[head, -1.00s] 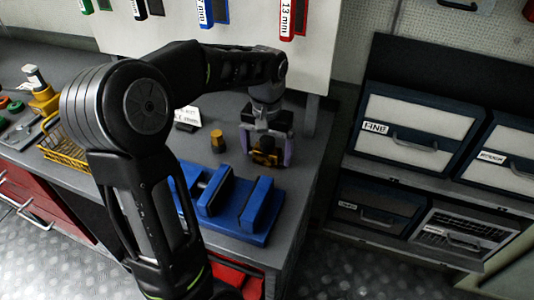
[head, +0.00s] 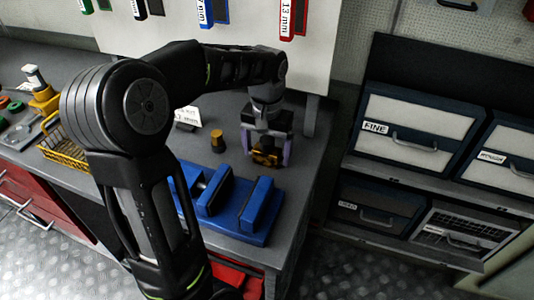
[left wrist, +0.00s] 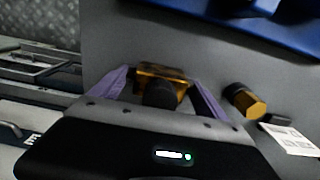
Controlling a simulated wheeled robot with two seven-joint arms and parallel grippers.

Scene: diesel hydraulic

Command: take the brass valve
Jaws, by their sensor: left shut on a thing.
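The brass valve (head: 266,156) is a golden-brown block with a dark part, low at the far right end of the grey workbench (head: 308,150). My left gripper (head: 268,152) comes down over it from above, with its purple fingers on either side, and is shut on it. In the left wrist view the valve (left wrist: 162,74) sits between the two purple fingers (left wrist: 160,85), with a dark round part toward the camera. I cannot tell whether the valve still touches the bench. My right gripper is not in view.
A small brass fitting (head: 218,140) stands left of the valve, near a white card (head: 188,117). A blue vise (head: 262,205) lies in front. A yellow wire basket (head: 62,150) is at left. Labelled drawers (head: 410,125) stand right, beyond the bench's edge.

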